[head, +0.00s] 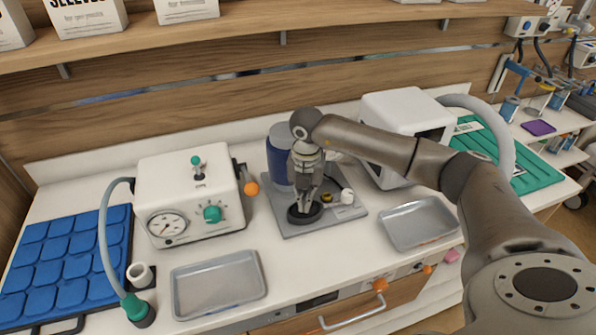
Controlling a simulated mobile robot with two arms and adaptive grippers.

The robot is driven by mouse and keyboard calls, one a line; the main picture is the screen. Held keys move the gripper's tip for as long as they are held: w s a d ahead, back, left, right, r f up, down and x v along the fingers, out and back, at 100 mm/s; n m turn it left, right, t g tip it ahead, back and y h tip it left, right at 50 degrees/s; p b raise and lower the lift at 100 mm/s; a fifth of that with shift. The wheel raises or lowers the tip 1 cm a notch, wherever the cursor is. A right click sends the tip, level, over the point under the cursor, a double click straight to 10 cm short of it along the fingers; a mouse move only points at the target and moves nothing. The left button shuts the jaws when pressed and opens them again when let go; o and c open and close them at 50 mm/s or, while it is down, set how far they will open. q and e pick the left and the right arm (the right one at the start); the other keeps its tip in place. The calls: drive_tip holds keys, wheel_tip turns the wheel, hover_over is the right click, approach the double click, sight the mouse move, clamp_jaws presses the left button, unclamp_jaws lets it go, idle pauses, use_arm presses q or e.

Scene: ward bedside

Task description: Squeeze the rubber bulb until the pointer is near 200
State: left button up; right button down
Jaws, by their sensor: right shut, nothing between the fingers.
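My right gripper (304,207) points down over a grey base plate (290,227). It is shut, with its fingertips at a dark round piece (305,214) on the plate. That piece may be the rubber bulb, but the fingers partly cover it and I cannot tell whether they touch it. A round dial (167,224) with a pointer is on the front of a white box (190,185) to the left. Its numbers are too small to read. My left gripper is not in view.
A blue cylinder (278,165) stands behind my right gripper. Metal trays (218,283) and (419,222) lie in front. A grey hose (105,245) with a teal end is at the left, beside a blue compartment tray (65,255). A white machine (403,112) stands at the right.

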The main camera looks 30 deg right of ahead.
drive_tip(key=shift+r+p, duration=0.75)
drive_tip(key=shift+r, duration=0.3)
idle(0.4)
drive_tip(key=shift+s+f+b, duration=0.1)
drive_tip(key=shift+f+b, duration=0.8)
drive_tip(key=shift+f, duration=0.4)
drive_tip(key=shift+r, duration=0.2)
drive_tip(key=shift+r+p, duration=0.85)
drive_tip(key=shift+r, duration=0.25)
